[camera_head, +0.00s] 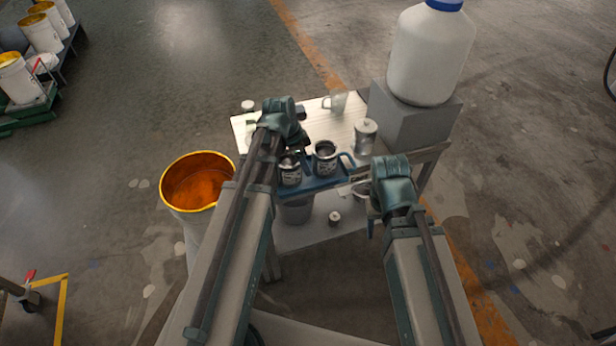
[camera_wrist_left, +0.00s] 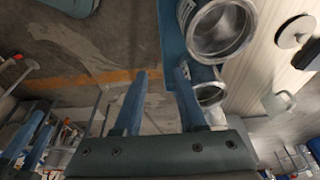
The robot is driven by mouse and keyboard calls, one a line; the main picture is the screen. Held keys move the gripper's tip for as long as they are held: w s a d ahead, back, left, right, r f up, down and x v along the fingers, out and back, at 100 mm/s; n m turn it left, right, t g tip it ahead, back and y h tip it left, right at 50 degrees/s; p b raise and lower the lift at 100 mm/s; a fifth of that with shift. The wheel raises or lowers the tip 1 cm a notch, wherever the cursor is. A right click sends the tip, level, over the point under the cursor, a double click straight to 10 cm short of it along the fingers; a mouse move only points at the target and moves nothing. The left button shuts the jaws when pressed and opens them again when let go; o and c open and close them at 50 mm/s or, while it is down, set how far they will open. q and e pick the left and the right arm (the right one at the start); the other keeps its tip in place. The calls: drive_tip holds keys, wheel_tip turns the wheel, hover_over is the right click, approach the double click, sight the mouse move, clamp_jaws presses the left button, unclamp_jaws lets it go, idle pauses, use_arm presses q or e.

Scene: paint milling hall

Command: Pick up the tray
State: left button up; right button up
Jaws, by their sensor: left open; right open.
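The blue tray (camera_head: 318,184) rests on the light table and carries two metal cans, one on the left (camera_head: 290,170) and one on the right (camera_head: 325,157). A raised blue handle shows at its right end; its left end is mostly hidden by my left arm. My left gripper (camera_head: 301,144) is by the tray's left end. In the left wrist view, this gripper (camera_wrist_left: 162,74) has its two blue fingers apart, with the tray's blue edge (camera_wrist_left: 171,38) just beyond the right finger. My right gripper (camera_head: 358,191) is open by the tray's right end; its fingertips are partly hidden.
A lidded metal pot (camera_head: 365,137) and a clear mug (camera_head: 336,102) stand behind the tray on the table (camera_head: 312,121). A big white jug (camera_head: 430,52) sits on a grey block at right. An orange paint bucket (camera_head: 226,163) stands left of the table.

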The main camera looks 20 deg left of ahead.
use_arm(q)
drive_tip(key=b, duration=0.6)
approach(314, 184)
drive_tip(key=s+d, duration=0.2)
drive_tip(key=shift+s+f, duration=0.1)
drive_tip(key=shift+f, duration=0.6)
drive_tip(key=b+x, duration=0.5)
drive_tip(key=shift+f, duration=0.15)
clamp_jaws()
idle(0.3)
